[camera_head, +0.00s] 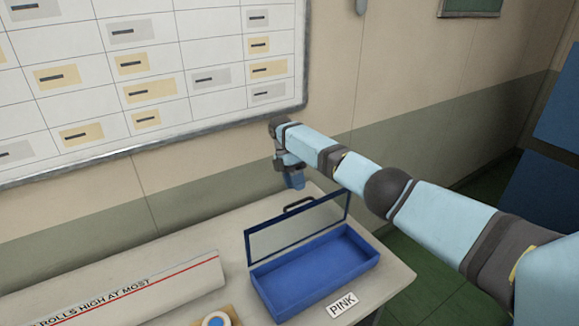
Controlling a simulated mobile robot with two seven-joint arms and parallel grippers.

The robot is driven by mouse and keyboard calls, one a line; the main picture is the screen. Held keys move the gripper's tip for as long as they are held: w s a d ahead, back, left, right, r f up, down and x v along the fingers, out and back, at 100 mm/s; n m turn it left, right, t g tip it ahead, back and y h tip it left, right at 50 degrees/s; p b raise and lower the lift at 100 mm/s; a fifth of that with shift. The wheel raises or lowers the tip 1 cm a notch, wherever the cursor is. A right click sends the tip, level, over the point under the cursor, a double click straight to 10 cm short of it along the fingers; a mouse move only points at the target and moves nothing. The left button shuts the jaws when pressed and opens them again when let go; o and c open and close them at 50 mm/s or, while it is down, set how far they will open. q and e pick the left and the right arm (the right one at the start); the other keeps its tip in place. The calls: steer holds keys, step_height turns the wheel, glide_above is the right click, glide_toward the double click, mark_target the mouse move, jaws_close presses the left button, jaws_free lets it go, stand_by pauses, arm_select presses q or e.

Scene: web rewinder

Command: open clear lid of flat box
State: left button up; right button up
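The flat blue box (318,268) stands on the table's right part, and its inside looks empty. Its clear lid (297,229), a see-through pane in a dark blue frame, stands raised along the box's back edge. A dark handle (299,205) shows at the lid's upper edge. My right arm reaches in from the right, and my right gripper (293,180) points down just behind and above the lid. A small gap seems to lie between it and the handle. Its fingers are too small to tell open from shut. My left gripper is not in view.
A small blue-and-white round thing (215,320) sits at the front edge. A "PINK" label (343,305) lies before the box. A wall chart (150,75) hangs behind.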

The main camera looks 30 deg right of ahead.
steer(key=b+v, duration=0.1)
steer(key=v, duration=0.7)
steer(key=shift+r, duration=0.1)
